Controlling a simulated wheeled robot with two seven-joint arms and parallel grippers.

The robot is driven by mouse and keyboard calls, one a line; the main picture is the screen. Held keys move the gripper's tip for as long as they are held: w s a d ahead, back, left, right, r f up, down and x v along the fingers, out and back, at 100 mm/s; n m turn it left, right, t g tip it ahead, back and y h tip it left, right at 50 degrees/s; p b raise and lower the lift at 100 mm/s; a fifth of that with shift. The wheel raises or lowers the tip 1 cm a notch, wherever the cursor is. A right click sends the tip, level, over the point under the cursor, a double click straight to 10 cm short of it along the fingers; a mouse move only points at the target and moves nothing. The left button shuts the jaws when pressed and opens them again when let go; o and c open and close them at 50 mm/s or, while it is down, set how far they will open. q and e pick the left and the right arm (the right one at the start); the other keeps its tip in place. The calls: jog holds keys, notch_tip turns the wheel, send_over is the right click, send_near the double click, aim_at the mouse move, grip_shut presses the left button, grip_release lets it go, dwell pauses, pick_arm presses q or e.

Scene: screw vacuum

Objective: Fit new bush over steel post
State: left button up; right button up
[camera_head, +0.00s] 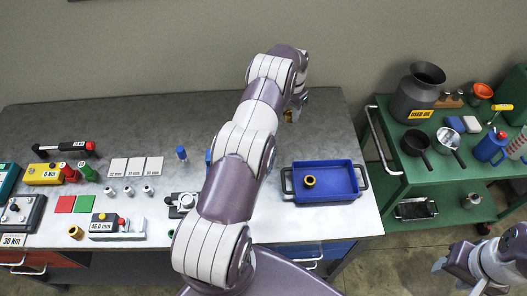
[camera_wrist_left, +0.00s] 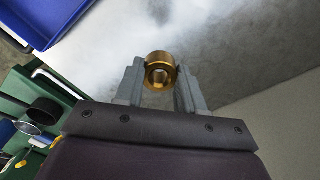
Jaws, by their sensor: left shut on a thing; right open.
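My left gripper (camera_head: 296,108) is at the back of the workbench, partly hidden behind its own arm. In the left wrist view it is shut on a brass bush (camera_wrist_left: 158,59), held between its two fingers with the hole facing the camera. A second ring-shaped bush (camera_head: 309,182) lies in the blue tray (camera_head: 345,193), and another (camera_head: 75,231) sits at the left front of the bench. Several small steel pieces (camera_head: 131,190) stand before the size cards; I cannot tell whether one is the steel post. My right gripper (camera_head: 441,264) is open and empty at the lower right.
The metal workbench (camera_head: 345,145) is clear behind the tray. A gauge reading 46.0 mm (camera_head: 105,225), red and green pads and tools crowd its left side. A green cart (camera_head: 405,178) with pans and a used-oil can (camera_head: 416,92) stands at right. My left arm hides the bench middle.

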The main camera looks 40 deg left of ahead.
pick_arm(q)
jog(key=s+a+f+b, duration=0.1)
jog(key=s+b, duration=0.2)
jog(key=s+a+f+b, duration=0.1)
jog(key=s+f+b, duration=0.1)
jog(key=s+b, duration=0.1)
jog(key=s+a+f+b, duration=0.2)
jog(key=s+b, duration=0.1)
jog(key=b, duration=0.2)
jog(key=shift+f, duration=0.25)
jog(key=shift+s+f, duration=0.2)
jog(key=shift+s, duration=0.05)
notch_tip(320, 180, down, 4)
jog(key=shift+r+p, duration=0.1)
jog(key=shift+p, duration=0.25)
jog(key=shift+a+f, duration=0.1)
jog(key=shift+f, duration=0.15)
